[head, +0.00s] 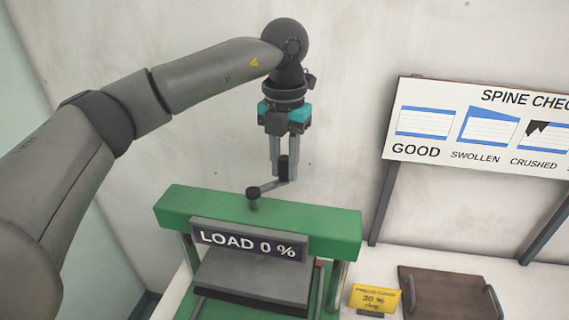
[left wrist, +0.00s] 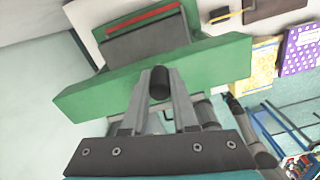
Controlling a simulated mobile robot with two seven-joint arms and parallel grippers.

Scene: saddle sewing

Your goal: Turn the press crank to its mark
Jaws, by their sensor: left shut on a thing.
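The green press (head: 330,228) stands on the white table in the head view, with a dark display reading "LOAD 0 %" (head: 248,244) on its front. The crank (head: 270,187) sits above its top beam, its arm running from a dark hub up to the right to an upright black handle. My left gripper (head: 281,170) points down from above and is shut on that crank handle. In the left wrist view the black handle (left wrist: 159,84) shows between the two grey fingers, with the green beam (left wrist: 90,97) behind. I see no crank mark. My right gripper is not in view.
A yellow card reading "30 %" (head: 375,298) and a brown board with a handle (head: 437,292) lie right of the press. A "SPINE CHECK"-type sign (head: 480,125) stands behind on grey posts. Yellow (left wrist: 258,65) and purple (left wrist: 302,50) items show in the left wrist view.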

